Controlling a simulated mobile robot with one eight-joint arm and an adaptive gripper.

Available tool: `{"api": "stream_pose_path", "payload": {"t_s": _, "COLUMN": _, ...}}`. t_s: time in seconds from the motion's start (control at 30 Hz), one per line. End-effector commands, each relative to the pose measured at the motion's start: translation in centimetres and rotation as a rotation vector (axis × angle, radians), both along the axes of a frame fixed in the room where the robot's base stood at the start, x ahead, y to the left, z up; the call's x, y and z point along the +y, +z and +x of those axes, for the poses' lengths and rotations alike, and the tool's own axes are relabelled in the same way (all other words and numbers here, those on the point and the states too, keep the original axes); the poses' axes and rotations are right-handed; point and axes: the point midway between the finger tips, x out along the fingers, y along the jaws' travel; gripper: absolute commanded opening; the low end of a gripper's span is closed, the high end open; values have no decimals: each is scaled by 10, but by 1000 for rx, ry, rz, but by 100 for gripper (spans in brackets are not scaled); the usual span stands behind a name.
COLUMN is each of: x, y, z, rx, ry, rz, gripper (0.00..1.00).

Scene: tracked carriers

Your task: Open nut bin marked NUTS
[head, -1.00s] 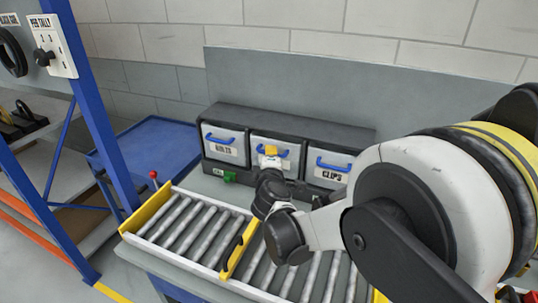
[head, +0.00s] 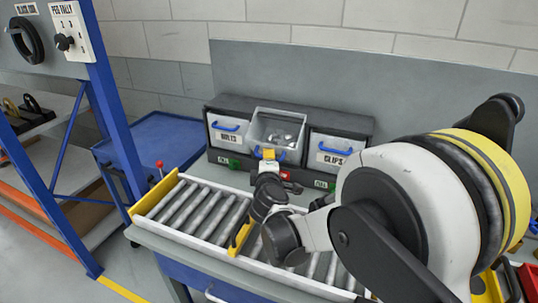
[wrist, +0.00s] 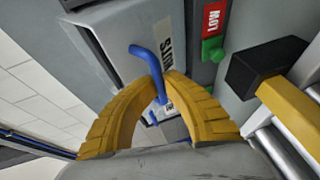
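The nut bin (head: 259,127) is the middle of three light grey bins. It is tilted out at the top, and small grey pieces (head: 281,137) show inside. Its blue handle (head: 293,156) is on the front. My gripper (head: 268,154) is at the handle, on the front of the bin. In the wrist view, the yellow fingers (wrist: 168,76) close around the blue handle (wrist: 147,58). The label (wrist: 165,38), seen sideways and partly hidden, reads NUTS. My fingers hide the lower part of the bin front there.
The BOLTS bin (head: 226,139) on the left and the CLIPS bin (head: 333,150) on the right look shut. A roller conveyor (head: 195,212) with yellow ends lies in front. A red tag (head: 287,175) sits below the nut bin. A blue cart (head: 160,145) stands left.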

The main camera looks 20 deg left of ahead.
Motion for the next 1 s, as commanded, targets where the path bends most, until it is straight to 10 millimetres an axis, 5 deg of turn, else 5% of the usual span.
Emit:
{"api": "stream_pose_path", "payload": {"t_s": 0.57, "x": 1, "y": -7, "z": -6, "rx": 0, "ry": 2, "rz": 0, "gripper": 0}}
{"api": "stream_pose_path", "payload": {"t_s": 0.67, "x": 1, "y": -7, "z": -6, "rx": 0, "ry": 2, "rz": 0, "gripper": 29}}
{"api": "stream_pose_path", "payload": {"t_s": 0.7, "x": 1, "y": -7, "z": -6, "rx": 0, "ry": 1, "rz": 0, "gripper": 32}}
{"api": "stream_pose_path", "payload": {"t_s": 1.0, "x": 0, "y": -6, "z": -7, "rx": 0, "ry": 1, "rz": 0, "gripper": 32}}
